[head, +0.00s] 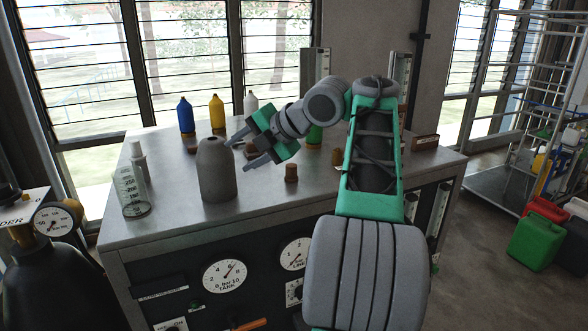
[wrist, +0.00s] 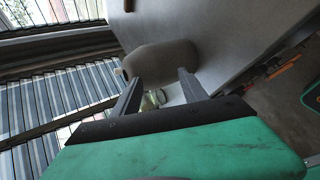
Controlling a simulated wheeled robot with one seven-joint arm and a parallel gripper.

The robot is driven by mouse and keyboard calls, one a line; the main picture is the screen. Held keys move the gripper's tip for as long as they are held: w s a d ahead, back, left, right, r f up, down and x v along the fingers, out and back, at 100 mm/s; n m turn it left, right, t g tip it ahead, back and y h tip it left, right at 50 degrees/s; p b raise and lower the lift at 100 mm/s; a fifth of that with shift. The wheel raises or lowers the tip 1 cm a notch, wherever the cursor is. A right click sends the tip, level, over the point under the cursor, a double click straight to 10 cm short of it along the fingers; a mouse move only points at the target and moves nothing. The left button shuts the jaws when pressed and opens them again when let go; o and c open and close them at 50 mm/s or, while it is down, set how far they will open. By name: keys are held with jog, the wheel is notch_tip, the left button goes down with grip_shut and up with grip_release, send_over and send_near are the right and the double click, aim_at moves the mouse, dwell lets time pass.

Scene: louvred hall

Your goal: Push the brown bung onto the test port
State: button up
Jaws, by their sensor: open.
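Several brown bung-like pieces stand on the metal bench: one (head: 291,172) in front, one (head: 251,149) behind my gripper, one (head: 190,144) at the left and one (head: 337,156) near my arm. I cannot tell which is the task's bung. A grey rounded cylinder (head: 217,172) stands upright near the bench front; it also shows in the wrist view (wrist: 165,60). I cannot clearly make out the test port. My gripper (head: 239,155) is open, fingers pointing left beside the cylinder's upper right side. In the wrist view its fingertips (wrist: 159,79) have nothing held between them.
A clear graduated beaker (head: 131,192) and a white bottle (head: 138,155) stand at the left. Blue (head: 186,115), yellow (head: 217,112) and white (head: 250,103) bottles line the back. Gauges (head: 224,276) are on the front panel. The bench front between cylinder and arm is mostly free.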

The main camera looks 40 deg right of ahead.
jog(key=s+d+f+m+h, duration=0.1)
jog(key=s+d+f+m, duration=0.1)
jog(key=d+m, duration=0.7)
jog(key=m+h+p, duration=0.1)
jog(key=m+h, duration=0.1)
jog(key=m, duration=1.1)
send_near(295, 169)
jog(key=shift+w+d+f+t, duration=0.1)
jog(key=shift+w+f+t, duration=0.2)
jog(key=shift+w+f, duration=0.25)
jog(key=shift+f+m, duration=0.2)
jog(key=shift+m, duration=0.1)
jog(key=b+x, duration=0.1)
jog(key=x, duration=0.8)
jog(key=shift+w+f, duration=0.2)
jog(key=shift+w, duration=0.1)
grip_shut()
